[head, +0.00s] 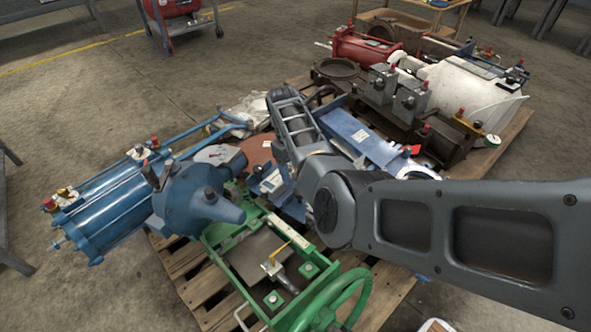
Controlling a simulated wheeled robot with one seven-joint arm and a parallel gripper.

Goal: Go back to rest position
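My arm reaches in from the right edge in the head view and bends at a dark joint over the pallet. Its far link points away from me, up toward the middle of the load. My gripper cannot be made out, as the far end of the arm is hidden or blends with the parts behind it. Below the arm stands a wooden pallet (193,277) loaded with a blue cylinder actuator (105,207), a green frame (225,268) with a green handwheel (338,290), and a blue box-shaped part (362,140).
Another pallet (512,133) at the back right carries a red cylinder (362,48), a white housing (462,95) and dark metal parts. A red machine on a cart (172,12) stands at the back. Concrete floor is open at the left and upper left (90,110).

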